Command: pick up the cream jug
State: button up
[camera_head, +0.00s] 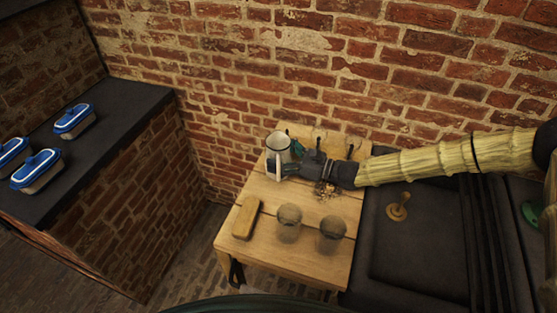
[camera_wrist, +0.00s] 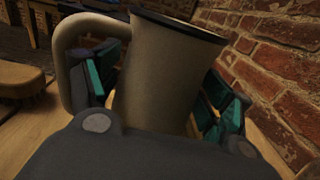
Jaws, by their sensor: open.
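The cream jug (camera_head: 279,146) stands at the back left of the wooden table, near the brick wall. It is cream with a dark rim, and its handle is on the near side in the head view. In the wrist view the jug (camera_wrist: 165,75) fills the middle, with its handle at the left. My gripper (camera_head: 284,160) reaches in from the right at the jug. In the wrist view my gripper (camera_wrist: 160,100) is open, with green-padded fingers on both sides of the jug. The left finger is seen through the handle loop. Contact cannot be told.
The wooden table (camera_head: 268,252) also holds a brush or block (camera_head: 246,217) and two glass jars (camera_head: 289,223) (camera_head: 331,235) in front. Small crumbs (camera_head: 326,190) lie beneath my wrist. The brick wall (camera_wrist: 285,75) is close on the right in the wrist view.

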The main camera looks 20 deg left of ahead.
jog(key=shift+c, duration=0.5)
jog(key=c, duration=0.9)
jog(key=shift+r, duration=0.1)
jog(key=shift+c, duration=0.2)
